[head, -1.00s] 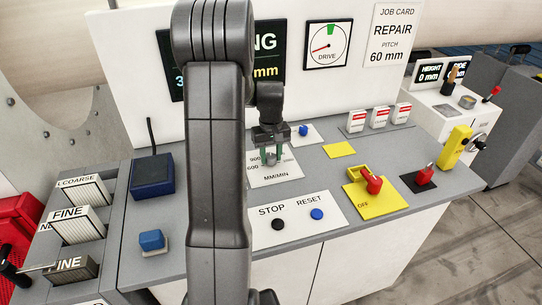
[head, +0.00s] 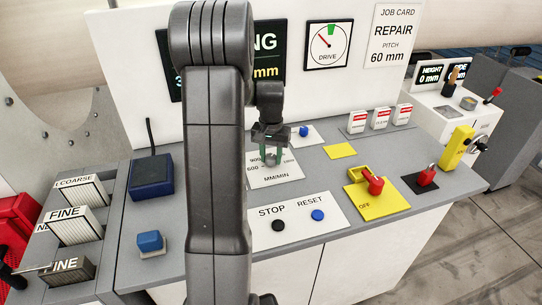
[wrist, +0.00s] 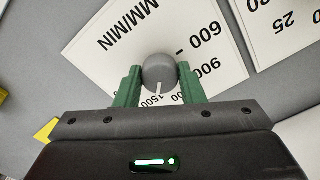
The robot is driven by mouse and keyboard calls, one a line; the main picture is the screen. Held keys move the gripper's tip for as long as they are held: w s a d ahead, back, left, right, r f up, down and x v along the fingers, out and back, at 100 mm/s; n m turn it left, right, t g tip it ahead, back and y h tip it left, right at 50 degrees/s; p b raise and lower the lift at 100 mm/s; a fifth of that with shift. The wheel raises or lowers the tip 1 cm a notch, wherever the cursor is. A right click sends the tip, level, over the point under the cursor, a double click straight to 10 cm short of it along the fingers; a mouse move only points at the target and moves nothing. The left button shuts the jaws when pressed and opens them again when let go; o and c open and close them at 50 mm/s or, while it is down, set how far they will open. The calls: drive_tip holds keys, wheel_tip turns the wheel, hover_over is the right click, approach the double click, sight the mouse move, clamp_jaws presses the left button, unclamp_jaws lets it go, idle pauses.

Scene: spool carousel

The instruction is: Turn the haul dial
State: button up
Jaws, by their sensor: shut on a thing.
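The haul dial is a round grey knob (wrist: 159,68) with a white pointer line, on a white MM/MIN scale plate (wrist: 112,40). In the wrist view my gripper (wrist: 159,76) has its green fingers on either side of the knob, shut on it. The pointer line aims toward the 1500 mark, partly covered by my gripper. In the head view my gripper (head: 272,158) is over the same plate (head: 280,175). The DRIVE gauge (head: 328,44) has its red needle pointing up and left, beside the green sector at the top.
Black STOP (head: 278,225) and blue RESET (head: 317,215) buttons lie in front of the dial. A red switch (head: 374,185) on a yellow plate and another red lever (head: 427,176) stand to the right. A dark blue box (head: 152,176) stands left. The job card (head: 394,34) reads REPAIR, pitch 60 mm.

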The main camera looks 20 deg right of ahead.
sight(271, 157)
idle(0.3)
drive_tip(key=o, duration=1)
drive_tip(key=shift+r, duration=0.15)
wheel_tip(271, 157, up, 14)
drive_tip(key=shift+f+b, duration=0.2)
drive_tip(key=shift+b, duration=0.45)
wheel_tip(271, 157, down, 14)
drive_tip(key=shift+p, duration=0.7)
drive_tip(key=shift+r, duration=0.2)
